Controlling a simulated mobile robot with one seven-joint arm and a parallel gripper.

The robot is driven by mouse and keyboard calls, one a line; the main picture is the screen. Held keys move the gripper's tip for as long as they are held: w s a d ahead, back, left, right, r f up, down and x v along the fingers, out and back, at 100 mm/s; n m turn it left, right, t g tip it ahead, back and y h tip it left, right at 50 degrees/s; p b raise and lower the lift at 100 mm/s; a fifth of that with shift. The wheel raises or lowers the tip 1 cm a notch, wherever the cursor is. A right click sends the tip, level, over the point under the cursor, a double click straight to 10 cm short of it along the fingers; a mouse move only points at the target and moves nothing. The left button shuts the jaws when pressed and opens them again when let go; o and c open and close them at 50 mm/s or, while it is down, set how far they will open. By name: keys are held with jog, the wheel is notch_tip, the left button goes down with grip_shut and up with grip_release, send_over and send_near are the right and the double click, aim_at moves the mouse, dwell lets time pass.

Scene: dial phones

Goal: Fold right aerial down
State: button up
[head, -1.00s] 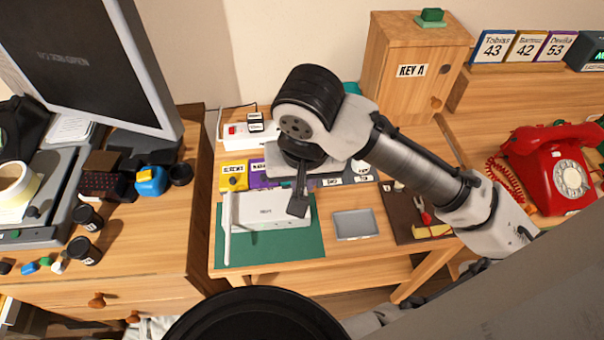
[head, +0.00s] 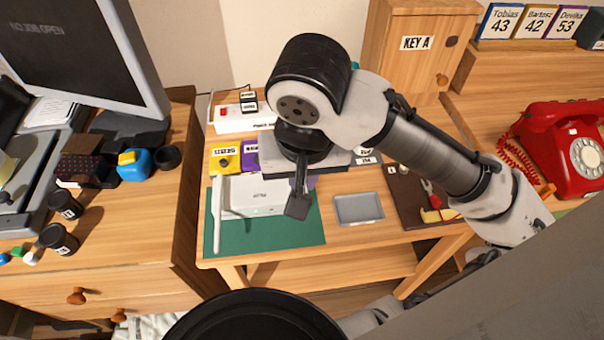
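A white router-like box (head: 252,197) lies on a green mat (head: 262,236) on the desk. A white stick-like aerial (head: 217,215) runs along its left end, pointing toward the front of the desk. No right aerial can be made out; my arm and gripper cover the box's right end. My gripper (head: 297,205) points down at that right end, over or beside it. Its dark fingers overlap in this view, so their opening and any contact with the box cannot be told.
A grey tray (head: 358,209) lies right of the mat, with a brown tool board (head: 420,195) beyond it. Yellow and purple boxes and a power strip (head: 243,118) stand behind. A red dial phone (head: 562,150) is at far right. The mat's front is clear.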

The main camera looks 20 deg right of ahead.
jog(key=f+b, duration=0.1)
jog(key=b, duration=0.1)
jog(key=s+f+b, duration=0.1)
jog(key=shift+s+a+f+b, duration=0.15)
jog(key=shift+s+a+b, duration=0.1)
jog(key=shift+s+b, duration=0.1)
jog(key=f+b, duration=0.1)
jog(key=b, duration=0.1)
jog(key=s+f+b, duration=0.1)
jog(key=f+b, duration=0.1)
jog(key=b, duration=0.1)
jog(key=shift+s+a+f, duration=0.2)
jog(key=shift+f, duration=0.05)
jog(key=f+b, duration=0.2)
jog(key=b, duration=0.1)
jog(key=f+b, duration=0.1)
jog(key=shift+s+a+f+b, duration=0.1)
jog(key=shift+s+f+b, duration=0.15)
jog(key=shift+f+b, duration=0.1)
jog(key=shift+r, duration=0.1)
jog(key=o, duration=0.7)
jog(key=shift+c, duration=0.2)
